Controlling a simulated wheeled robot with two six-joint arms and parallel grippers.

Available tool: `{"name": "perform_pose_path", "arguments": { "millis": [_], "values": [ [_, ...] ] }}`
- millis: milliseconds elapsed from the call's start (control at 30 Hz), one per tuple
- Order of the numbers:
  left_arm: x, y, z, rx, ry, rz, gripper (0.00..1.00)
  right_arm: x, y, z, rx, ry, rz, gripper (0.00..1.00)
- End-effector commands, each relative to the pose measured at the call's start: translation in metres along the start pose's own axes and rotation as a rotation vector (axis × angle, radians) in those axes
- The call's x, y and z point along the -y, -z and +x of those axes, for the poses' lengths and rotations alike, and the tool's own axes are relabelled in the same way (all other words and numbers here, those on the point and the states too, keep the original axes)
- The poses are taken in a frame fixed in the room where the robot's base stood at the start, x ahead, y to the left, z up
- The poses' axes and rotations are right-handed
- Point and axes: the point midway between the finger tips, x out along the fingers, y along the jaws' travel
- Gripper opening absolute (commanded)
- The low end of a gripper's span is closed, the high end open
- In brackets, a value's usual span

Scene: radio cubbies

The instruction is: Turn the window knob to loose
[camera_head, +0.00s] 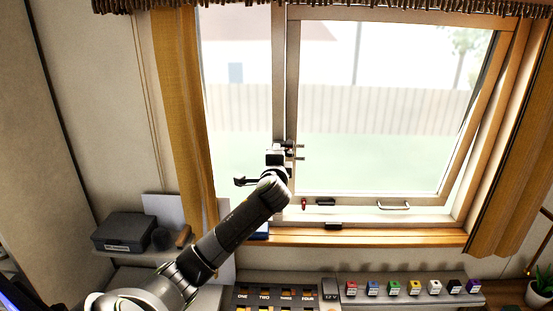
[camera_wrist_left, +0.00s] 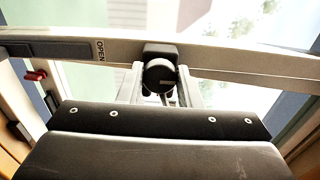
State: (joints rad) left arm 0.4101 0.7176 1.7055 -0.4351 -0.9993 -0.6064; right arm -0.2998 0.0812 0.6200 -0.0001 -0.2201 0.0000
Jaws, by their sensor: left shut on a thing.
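The round dark window knob (camera_wrist_left: 160,76) sits on a black mount on the pale window frame (camera_wrist_left: 225,62) in the left wrist view. A light mark shows on its face. My left gripper (camera_wrist_left: 161,92) has one pale finger on each side of the knob and is shut on it. In the head view my left gripper (camera_head: 297,151) is at the window's upright bar, and I cannot make out the knob there. The word OPEN (camera_wrist_left: 100,51) shows on the frame in the wrist view. The knob's loose marking is not readable. My right gripper is not in view.
A small red part (camera_head: 304,204), a black latch (camera_head: 325,202) and a metal handle (camera_head: 393,205) are on the lower window frame. Below stand several coloured cubes (camera_head: 393,288) and a labelled cubby panel (camera_head: 275,297). A dark box (camera_head: 124,232) sits on the left shelf.

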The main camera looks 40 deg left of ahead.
Motion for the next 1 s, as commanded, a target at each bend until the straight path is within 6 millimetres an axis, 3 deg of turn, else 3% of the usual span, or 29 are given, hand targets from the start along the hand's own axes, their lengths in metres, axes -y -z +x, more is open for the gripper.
{"name": "perform_pose_path", "arguments": {
  "millis": [533,567,700,1000],
  "values": [
    [-0.0024,-0.0003,-0.0001,0.001,-0.006,-0.026,0.09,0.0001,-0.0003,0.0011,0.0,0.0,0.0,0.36],
    [-0.0024,-0.0003,-0.0001,0.001,-0.006,-0.026,0.34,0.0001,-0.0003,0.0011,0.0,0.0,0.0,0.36],
    [-0.002,-0.0002,-0.0001,0.001,-0.005,-0.025,0.53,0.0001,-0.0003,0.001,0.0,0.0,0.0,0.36],
    [-0.0009,-0.0001,-0.0006,0.0,-0.002,-0.024,0.54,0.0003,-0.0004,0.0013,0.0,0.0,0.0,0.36]
  ]
}}
